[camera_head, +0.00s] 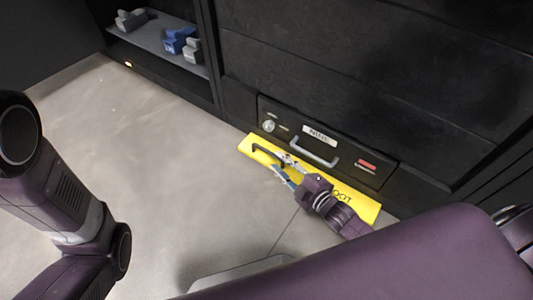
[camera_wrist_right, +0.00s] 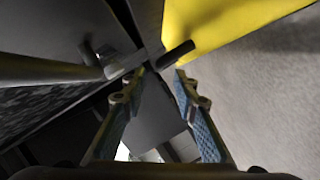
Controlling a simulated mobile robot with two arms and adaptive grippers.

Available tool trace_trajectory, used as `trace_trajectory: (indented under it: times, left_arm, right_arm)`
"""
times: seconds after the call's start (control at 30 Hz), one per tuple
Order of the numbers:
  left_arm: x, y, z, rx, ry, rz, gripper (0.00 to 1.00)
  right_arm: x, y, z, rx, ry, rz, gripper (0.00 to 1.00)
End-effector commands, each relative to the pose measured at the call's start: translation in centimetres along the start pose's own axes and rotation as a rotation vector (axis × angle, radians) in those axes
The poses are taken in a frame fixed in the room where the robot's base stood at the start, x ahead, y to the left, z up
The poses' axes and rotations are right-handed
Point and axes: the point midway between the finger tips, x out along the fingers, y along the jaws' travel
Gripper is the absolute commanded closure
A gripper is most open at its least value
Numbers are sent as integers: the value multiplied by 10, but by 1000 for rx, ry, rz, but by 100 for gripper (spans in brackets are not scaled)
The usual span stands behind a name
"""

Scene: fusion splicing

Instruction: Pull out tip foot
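The tip foot (camera_head: 369,205) is a long yellow plate on the floor at the base of the black cabinet, with dark lettering partly hidden by my right arm. Its black curved handle (camera_head: 262,151) is near the left end. My right gripper (camera_head: 279,163) is at this handle, above the plate. In the right wrist view the yellow plate (camera_wrist_right: 225,18) is at the top right, and the black handle's end (camera_wrist_right: 178,53) shows just beyond the fingertips. My right gripper (camera_wrist_right: 160,73) has its fingers apart, with nothing clearly held. My left gripper is out of view.
Above the foot, a black drawer front (camera_head: 347,164) has a grey bar handle (camera_head: 314,151), a knob (camera_head: 268,126) and a red label. A low shelf (camera_head: 152,36) holds grey and blue items. The grey floor (camera_head: 170,150) on the left is clear.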

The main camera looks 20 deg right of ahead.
Motion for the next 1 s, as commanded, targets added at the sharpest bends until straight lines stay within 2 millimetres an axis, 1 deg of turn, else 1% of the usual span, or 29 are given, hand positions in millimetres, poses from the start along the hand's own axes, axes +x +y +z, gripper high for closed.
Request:
trace_trajectory:
  times: [0.03, 0.3, 0.4, 0.5, 0.63, 0.87, 0.9, 1.0]
  left_arm:
    - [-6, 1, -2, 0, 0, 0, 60]
    - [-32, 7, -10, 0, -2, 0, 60]
    - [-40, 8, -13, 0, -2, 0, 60]
    - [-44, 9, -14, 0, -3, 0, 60]
    - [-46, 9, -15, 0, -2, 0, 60]
    - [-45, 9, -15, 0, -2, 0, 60]
    - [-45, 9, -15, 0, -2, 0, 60]
    - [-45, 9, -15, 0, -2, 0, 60]
  right_arm:
    - [7, -1, 1, -2, 2, 3, 73]
    - [48, -2, 2, -1, 2, 3, 73]
    - [60, -2, 1, 1, 2, 2, 73]
    - [68, -1, 1, 2, 1, 3, 73]
    - [73, 0, 0, 2, 0, 1, 73]
    - [73, 0, 0, 2, 0, 0, 73]
    - [73, 0, 0, 2, 0, 0, 74]
    - [73, 0, 0, 2, 0, 0, 85]
